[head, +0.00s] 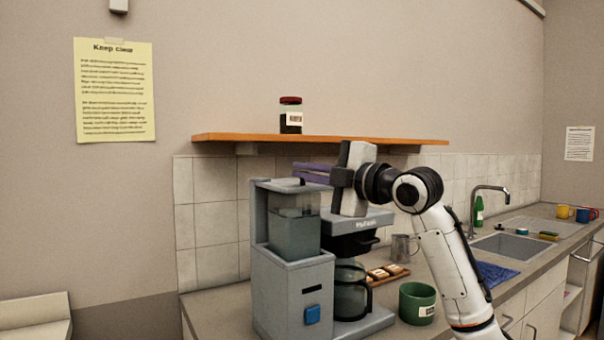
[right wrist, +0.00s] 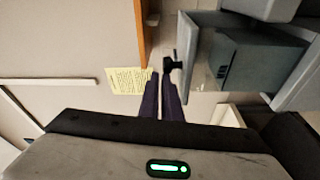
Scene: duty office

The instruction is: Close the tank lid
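The coffee machine (head: 291,290) stands on the counter with a see-through water tank (head: 293,236) at its upper left. The tank lid (head: 283,185) is a thin grey panel with a small dark knob. The lid (right wrist: 187,50) and knob also show in the right wrist view, where the lid lies roughly level above the tank. I cannot tell whether it is fully seated. My right gripper (head: 297,173) points left just above the lid. Its purple fingers (right wrist: 159,73) are close together with nothing visible between them. The knob is just ahead of the fingertips. My left gripper is not in view.
A wooden shelf (head: 330,139) with a jar (head: 291,116) runs behind and above the machine. A glass carafe (head: 351,291) sits in the machine. A green mug (head: 417,303), a metal jug (head: 401,248) and a wooden tray (head: 388,273) stand to its right.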

